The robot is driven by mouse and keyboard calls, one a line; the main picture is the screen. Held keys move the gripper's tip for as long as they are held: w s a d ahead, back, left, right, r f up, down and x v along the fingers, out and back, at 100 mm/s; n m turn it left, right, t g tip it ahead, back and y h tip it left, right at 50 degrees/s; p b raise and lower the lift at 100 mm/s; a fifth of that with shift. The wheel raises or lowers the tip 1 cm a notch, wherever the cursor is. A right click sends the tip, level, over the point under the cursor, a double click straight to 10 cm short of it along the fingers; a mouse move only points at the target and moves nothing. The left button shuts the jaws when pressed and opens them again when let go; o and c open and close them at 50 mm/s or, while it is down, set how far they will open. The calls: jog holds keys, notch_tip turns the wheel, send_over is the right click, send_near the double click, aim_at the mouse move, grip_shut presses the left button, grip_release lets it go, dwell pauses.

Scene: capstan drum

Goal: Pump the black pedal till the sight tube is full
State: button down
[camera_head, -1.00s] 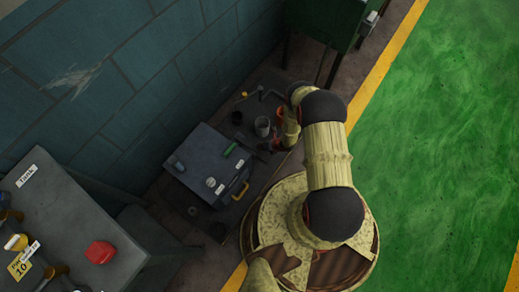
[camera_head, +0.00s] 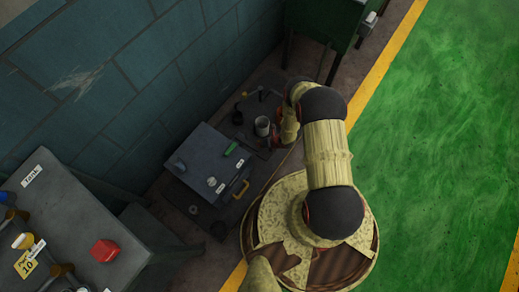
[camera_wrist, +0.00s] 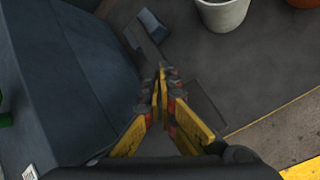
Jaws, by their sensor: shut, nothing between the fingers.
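My gripper (camera_wrist: 163,75) is shut and empty in the wrist view. It points down over the dark floor plate, beside a grey box. Just beyond its tips is a dark slate block (camera_wrist: 152,26) on a flat bar; it may be the black pedal, but I cannot be sure. I cannot tell whether my fingertips touch the bar. In the head view my arm hides much of the gripper and the spot below it. I cannot make out a sight tube or its level in either view.
The grey box (camera_head: 206,150), with a green item and a yellow handle, stands by the wall. A pale cup (camera_head: 262,127) and a black cup (camera_head: 237,117) are behind it. A table (camera_head: 70,214) with a red object (camera_head: 104,250) is at left. Green floor at right is clear.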

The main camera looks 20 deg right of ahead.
jog(key=shift+w+a+r+p, duration=0.15)
jog(key=shift+r+p, duration=0.3)
jog(key=shift+r, duration=0.35)
jog(key=shift+w+r+p, duration=0.1)
jog(key=shift+r+p, duration=0.3)
jog(key=shift+r, duration=0.4)
jog(key=shift+w+a+r+p, duration=0.15)
jog(key=shift+r+p, duration=0.3)
jog(key=shift+r, duration=0.35)
jog(key=shift+w, duration=0.1)
